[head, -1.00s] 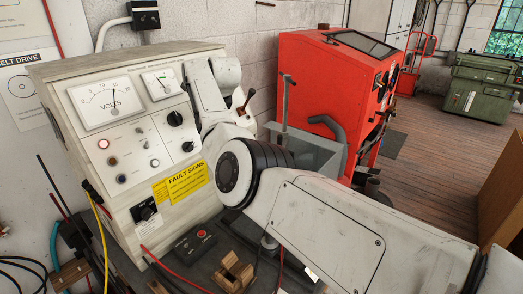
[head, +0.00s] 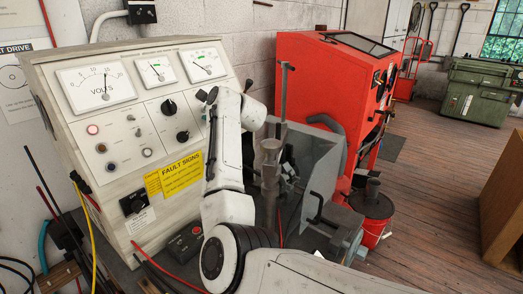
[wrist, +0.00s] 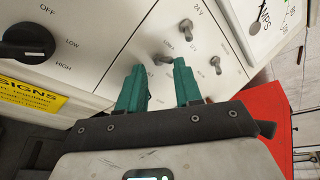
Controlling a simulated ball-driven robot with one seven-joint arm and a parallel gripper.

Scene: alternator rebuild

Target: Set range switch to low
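In the wrist view my gripper (wrist: 159,66) is open, its two teal fingers apart and pointing at the cream panel of the test bench (head: 62,135). A small metal toggle switch (wrist: 165,57) shows between the fingertips, and small lettering that seems to include LOW is near it. Contact cannot be told. More toggles, one (wrist: 186,25) by a 24 V label and another (wrist: 215,62), stand beyond it. A black rotary knob (wrist: 28,41) with OFF, LOW and HIGH marks is at the left; its setting is unclear.
A yellow fault-signs label (head: 181,172) is on the panel. A red button box (head: 186,243) and a red cable lie below it. A clear guard (head: 318,165) and a red cabinet (head: 312,80) stand to the right. Wooden floor is open beyond.

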